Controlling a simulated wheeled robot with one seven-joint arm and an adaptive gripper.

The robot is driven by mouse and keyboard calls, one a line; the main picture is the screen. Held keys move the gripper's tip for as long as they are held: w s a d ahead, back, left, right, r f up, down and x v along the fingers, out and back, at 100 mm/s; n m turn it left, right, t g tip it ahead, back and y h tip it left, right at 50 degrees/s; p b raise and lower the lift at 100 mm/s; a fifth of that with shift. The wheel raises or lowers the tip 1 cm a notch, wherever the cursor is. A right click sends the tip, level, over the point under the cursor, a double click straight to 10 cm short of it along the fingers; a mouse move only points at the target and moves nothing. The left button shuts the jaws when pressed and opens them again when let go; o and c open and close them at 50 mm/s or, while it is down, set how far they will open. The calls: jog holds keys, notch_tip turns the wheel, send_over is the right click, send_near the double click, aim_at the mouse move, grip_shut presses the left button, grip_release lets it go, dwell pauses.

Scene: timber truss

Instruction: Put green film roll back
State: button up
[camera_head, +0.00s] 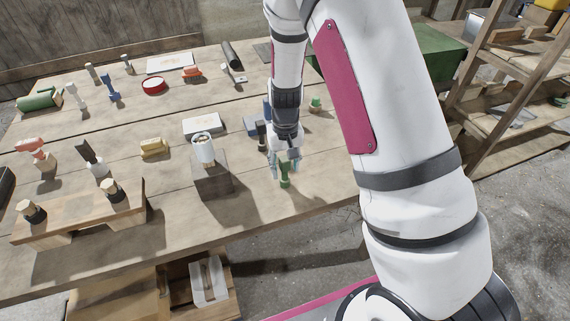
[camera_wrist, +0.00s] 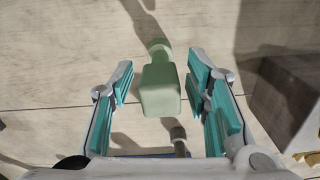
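My gripper (camera_head: 283,165) points down over the front right part of the wooden table, with its fingers apart. In the wrist view, a pale green piece (camera_wrist: 160,88) with a blocky body and a narrower neck lies between the two teal finger pads, with gaps on both sides. In the head view, this green piece (camera_head: 285,181) shows just under my fingertips, partly hidden by them. A dark green roll (camera_head: 38,101) lies at the table's far left edge. The pictures do not settle which of these two is the film roll.
A grey-brown block with a white cup-like piece (camera_head: 204,149) on top stands left of my gripper. A dark upright piece (camera_head: 261,134) and a small green piece (camera_head: 316,104) stand nearby. A wooden rack (camera_head: 80,212) stands front left. Shelves (camera_head: 520,90) are at right.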

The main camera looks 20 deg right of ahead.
notch_tip(320, 180, up, 13)
jog(key=b, duration=0.1)
jog(key=s+r+t+y, duration=0.1)
jog(key=s+r+t, duration=0.2)
jog(key=s+r, duration=0.8)
jog(key=s+r+n+t+h, duration=0.1)
jog(key=s+r+t, duration=0.1)
jog(key=s+r, duration=0.6)
jog(key=shift+s+t, duration=0.3)
jog(key=shift+s, duration=1.5)
jog(key=shift+r, duration=0.1)
